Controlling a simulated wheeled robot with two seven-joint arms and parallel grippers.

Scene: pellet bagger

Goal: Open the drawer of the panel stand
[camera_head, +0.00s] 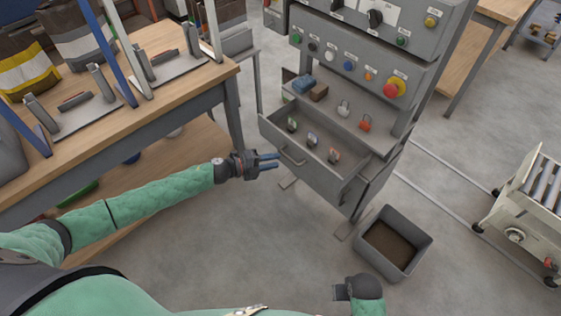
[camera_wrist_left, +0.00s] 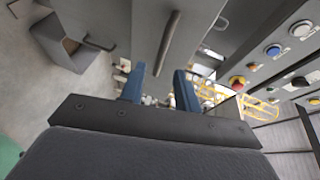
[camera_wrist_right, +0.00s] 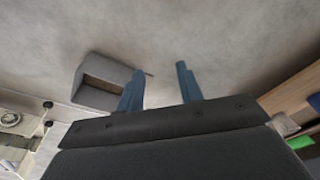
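The grey panel stand (camera_head: 362,60) stands upright at the centre right of the head view. Its drawer (camera_head: 273,130) is pulled out, with several small tagged items showing inside. The drawer's bar handle (camera_head: 292,157) is on its front and also shows in the left wrist view (camera_wrist_left: 167,42), ahead of the fingers. My left gripper (camera_head: 276,161) is open and empty, just left of the handle and apart from it. My right gripper is low in the head view, its fingers mostly hidden there; in the right wrist view its fingers (camera_wrist_right: 160,88) are apart with nothing between them.
A grey open bin (camera_head: 394,243) stands on the floor right of the stand. A wooden workbench (camera_head: 130,100) with sacks is at the left, close to my left arm. A roller cart (camera_head: 525,215) is at the right.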

